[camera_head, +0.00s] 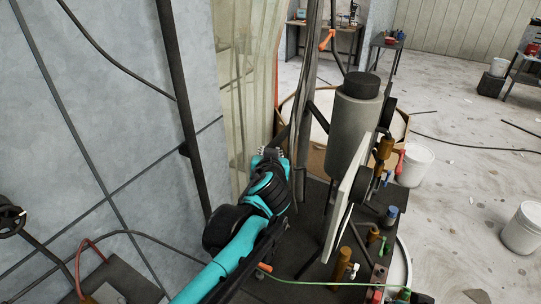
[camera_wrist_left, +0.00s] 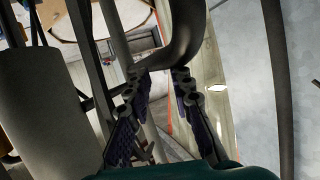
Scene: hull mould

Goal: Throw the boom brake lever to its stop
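An orange-handled lever (camera_head: 327,40) sits high on the dark upright post in the head view. I cannot tell for certain whether it is the boom brake lever. A thick dark curved bar (camera_wrist_left: 187,45) passes just beyond the fingertips; contact cannot be told.
A grey cylinder (camera_head: 354,125) with a black cap and a pale upright plate (camera_head: 348,195) stand right of my arm. A grey panelled wall (camera_head: 90,120) is on the left. White buckets (camera_head: 523,230) stand on the open floor at right.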

